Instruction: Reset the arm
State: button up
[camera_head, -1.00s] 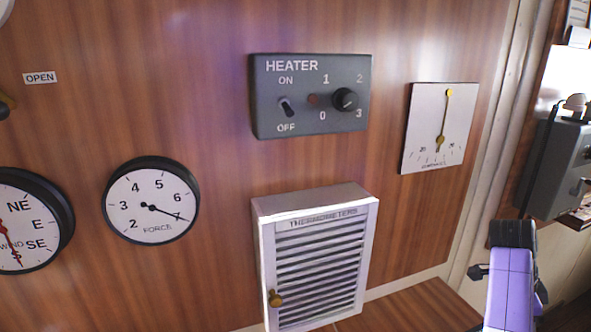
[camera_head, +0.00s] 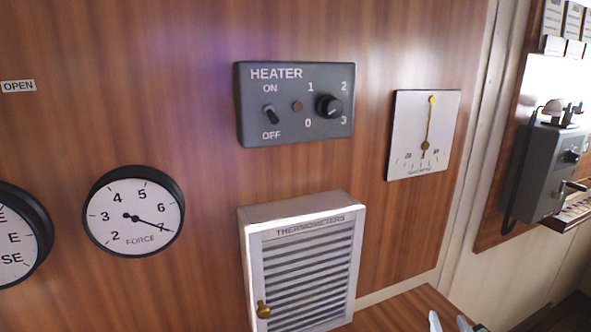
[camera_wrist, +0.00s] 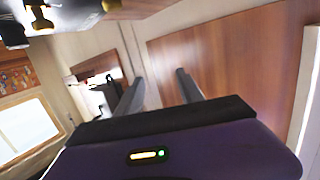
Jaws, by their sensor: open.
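My gripper (camera_wrist: 160,88) shows in the wrist view with its two grey fingers apart and nothing between them. In the head view only its fingertips (camera_head: 450,322) show at the bottom edge, right of the white thermometers cabinet and in front of a wooden surface. The rest of my arm is out of the head view.
On the wood wall are the heater box (camera_head: 296,135), the force dial (camera_head: 134,196), the thermometers cabinet (camera_head: 303,214) and a white gauge (camera_head: 404,140). A grey telephone box (camera_head: 540,172) hangs at the right. A wooden ledge (camera_head: 395,312) lies below.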

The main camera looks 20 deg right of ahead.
jog(key=s+a+r+n+t+y, duration=0.1)
jog(key=s+a+n+t+y, duration=0.4)
jog(key=s+a, duration=1.4)
jog(key=s+a+f+n+g+y+b, duration=0.1)
jog(key=s+a+f+g+y, duration=0.1)
jog(key=s+a, duration=0.5)
jog(key=s+g+y, duration=0.1)
jog(key=s+g, duration=0.1)
jog(key=s, duration=0.4)
jog(key=shift+a+n+y+b, duration=0.2)
jog(key=shift+n+y+b, duration=0.1)
